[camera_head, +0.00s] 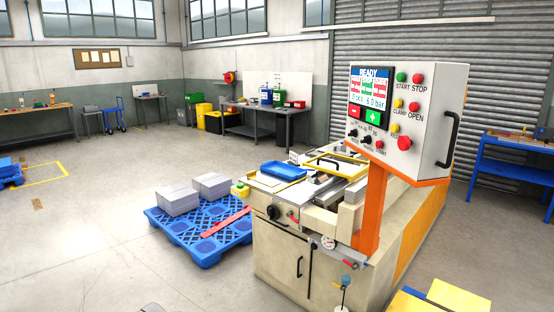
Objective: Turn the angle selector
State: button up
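The stamping machine (283,262) stands right of centre, a cream body with an orange side. No part is clearly labelled as the angle selector. A black round knob (273,212) is on its front left, and a pale round dial (328,242) is on its front edge. The control box (430,125) on an orange post (371,210) reads "READY" and carries small black rotary switches (353,133) below its screen, too small to read. My gripper is not in view.
A blue pallet (190,245) with grey stacks (178,197) and a red bar (226,222) lies left of the machine. Yellow-topped items (458,298) are at the lower right. A blue bench (510,143) stands at the right wall. The floor at front left is clear.

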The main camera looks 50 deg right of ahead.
aim_at(367, 140)
jog(key=z, duration=0.25)
jog(key=i, duration=0.9)
jog(key=z, duration=1.3)
jog(key=i, duration=0.7)
jog(key=u, duration=0.8)
jog(key=k, duration=0.6)
jog(key=z, duration=0.1)
